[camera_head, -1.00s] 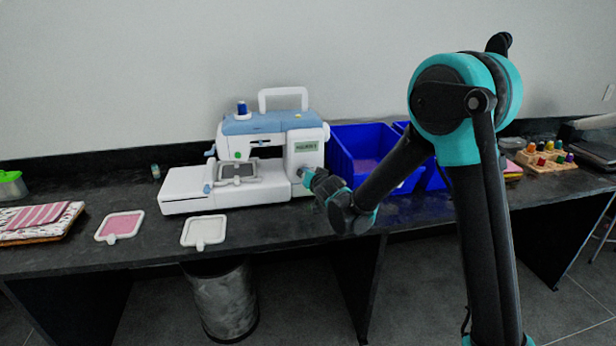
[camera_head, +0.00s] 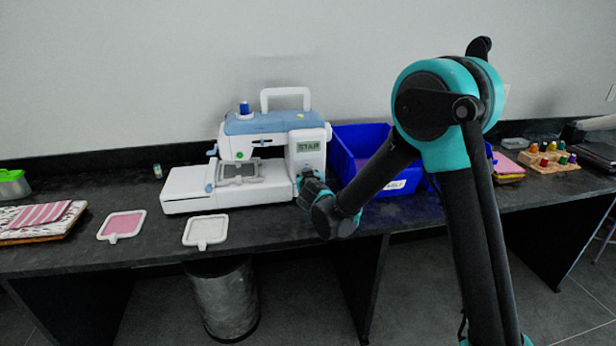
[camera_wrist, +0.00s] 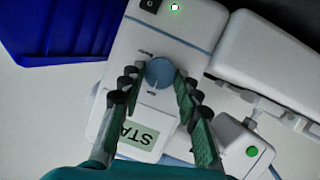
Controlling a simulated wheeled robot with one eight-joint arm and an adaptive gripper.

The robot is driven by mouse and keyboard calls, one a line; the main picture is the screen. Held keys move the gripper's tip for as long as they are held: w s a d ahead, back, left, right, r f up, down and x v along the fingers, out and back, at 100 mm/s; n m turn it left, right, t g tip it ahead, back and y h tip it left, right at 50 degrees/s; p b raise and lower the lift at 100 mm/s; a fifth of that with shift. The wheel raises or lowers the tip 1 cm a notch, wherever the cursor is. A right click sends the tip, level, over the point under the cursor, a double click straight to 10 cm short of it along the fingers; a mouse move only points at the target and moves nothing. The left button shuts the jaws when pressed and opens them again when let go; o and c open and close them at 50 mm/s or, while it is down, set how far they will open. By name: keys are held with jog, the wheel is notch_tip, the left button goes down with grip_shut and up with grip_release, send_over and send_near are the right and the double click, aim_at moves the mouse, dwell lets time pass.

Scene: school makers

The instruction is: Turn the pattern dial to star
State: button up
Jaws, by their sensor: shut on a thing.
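The white and blue sewing machine (camera_head: 260,125) stands on the dark bench, and its green display (camera_head: 308,147) reads STAR. In the wrist view the display (camera_wrist: 140,137) is upside down and partly cut off by my gripper. The pattern dial (camera_wrist: 160,73) is a round blue-grey knob on the machine's white face. My gripper (camera_wrist: 157,80) is shut on the dial, one finger on each side. In the head view my gripper (camera_head: 304,176) is at the machine's front right, and the dial is hidden behind it.
Blue bins (camera_head: 366,140) stand close to the right of the machine. An embroidery hoop (camera_head: 240,170) sits on the machine; a white frame (camera_head: 205,231) and a pink one (camera_head: 122,225) lie in front and left. A wooden spool rack (camera_head: 547,160) is at the far right.

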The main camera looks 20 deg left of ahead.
dwell(0.4)
jog(key=o, duration=1.2)
jog(key=shift+c, duration=0.2)
jog(key=v, duration=1.2)
